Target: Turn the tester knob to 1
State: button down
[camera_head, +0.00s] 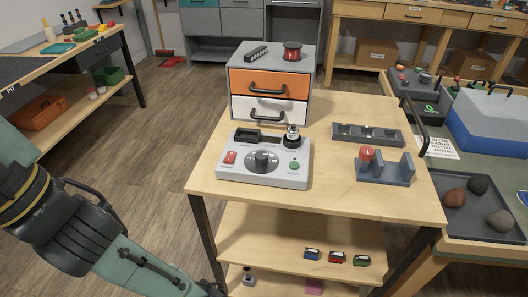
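The tester (264,178) is a pale grey box near the front left of the wooden cart top. Its dark round knob (262,160) sits in the middle of its face. A red switch (230,157) is left of the knob and a green button (294,165) is right of it. The number the knob points to is too small to read. My arm (100,240) comes in at the lower left, well apart from the tester. My gripper is not visible in this view.
A drawer unit (268,84) with orange and white drawers stands behind the tester. A grey tray (367,135) and a grey holder with a red-topped item (384,169) are to its right. The cart top (330,200) is clear in front. A workbench (60,62) is at left.

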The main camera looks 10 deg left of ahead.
aim_at(262, 158)
jog(key=k+l, duration=0.1)
jog(key=l, duration=0.65)
jog(key=l+u, duration=0.1)
jog(key=l, duration=0.65)
jog(key=i, duration=0.4)
